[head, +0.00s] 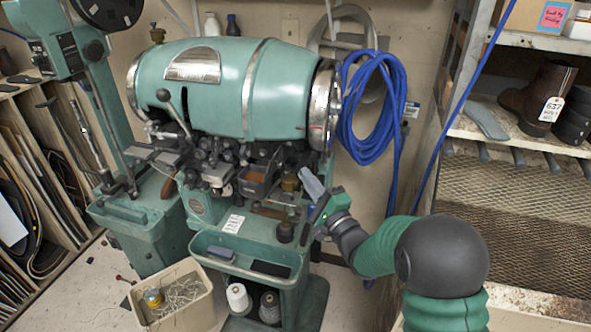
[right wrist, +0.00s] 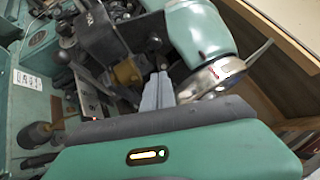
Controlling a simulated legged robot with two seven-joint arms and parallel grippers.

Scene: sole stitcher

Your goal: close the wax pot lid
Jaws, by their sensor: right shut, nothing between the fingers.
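A dark, open-topped box with brown inside (head: 256,180) sits on the front of the green machine; it looks like the wax pot, but I cannot be sure. I cannot clearly pick out its lid. A brass-coloured cylinder (head: 290,181) stands just right of the box, and a brass part also shows in the right wrist view (right wrist: 127,73). My right gripper (head: 309,176) is right of the brass cylinder, its pale grey fingers together and empty. In the right wrist view the shut fingers (right wrist: 160,82) point at the machine's dark parts. My left gripper is not in view.
The green machine's large barrel (head: 240,85) overhangs the work area. A blue hose coil (head: 370,110) hangs on the wall behind. A green tray (head: 245,255) and thread spools (head: 238,298) are below. Shelves with a boot (head: 540,95) stand at the right.

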